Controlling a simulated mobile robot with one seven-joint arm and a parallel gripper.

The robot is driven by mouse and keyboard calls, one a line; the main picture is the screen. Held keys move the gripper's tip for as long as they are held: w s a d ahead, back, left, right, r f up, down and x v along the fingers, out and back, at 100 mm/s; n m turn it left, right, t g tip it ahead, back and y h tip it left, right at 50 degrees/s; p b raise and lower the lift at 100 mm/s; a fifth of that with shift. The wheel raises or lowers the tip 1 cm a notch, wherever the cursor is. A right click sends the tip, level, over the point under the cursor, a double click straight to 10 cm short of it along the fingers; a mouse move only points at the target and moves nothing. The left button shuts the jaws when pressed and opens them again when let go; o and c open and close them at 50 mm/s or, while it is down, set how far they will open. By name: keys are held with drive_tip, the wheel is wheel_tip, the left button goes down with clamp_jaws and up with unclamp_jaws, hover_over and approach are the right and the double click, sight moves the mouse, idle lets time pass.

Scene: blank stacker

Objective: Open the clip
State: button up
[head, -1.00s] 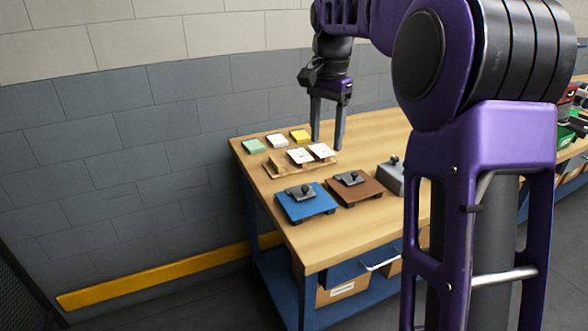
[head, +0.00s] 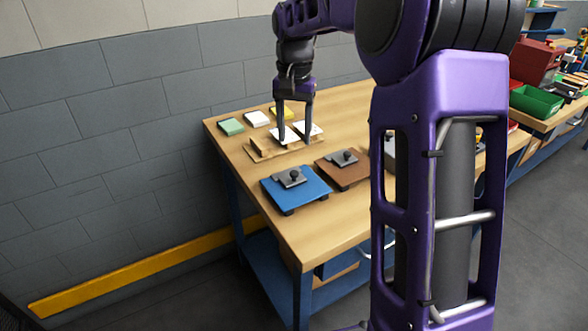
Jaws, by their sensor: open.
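A blue board (head: 311,191) with a grey clip (head: 290,177) and dark knob lies at the table's near left corner. A brown board (head: 340,175) with a similar grey clip (head: 345,157) lies right of it. A third, grey one (head: 389,146) is mostly hidden behind my arm. My gripper (head: 294,139) points down, fingers apart, over the wooden rack (head: 262,151) behind the boards. Its fingertips are at the white cards (head: 284,137) on that rack; I cannot tell whether they touch. Nothing shows held. I cannot tell whether each clip is open.
Green (head: 232,127), white (head: 257,118) and yellow (head: 283,113) pads line the back left of the wooden table (head: 330,223). A block wall stands behind. My arm covers the table's right part. A second bench with a green bin (head: 537,101) is at the far right.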

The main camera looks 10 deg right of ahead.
sight(294, 172)
wheel_tip(294, 172, down, 10)
drive_tip(key=shift+r+b, duration=0.2)
drive_tip(key=shift+b, duration=0.5)
drive_tip(key=shift+c, duration=0.3)
clamp_jaws()
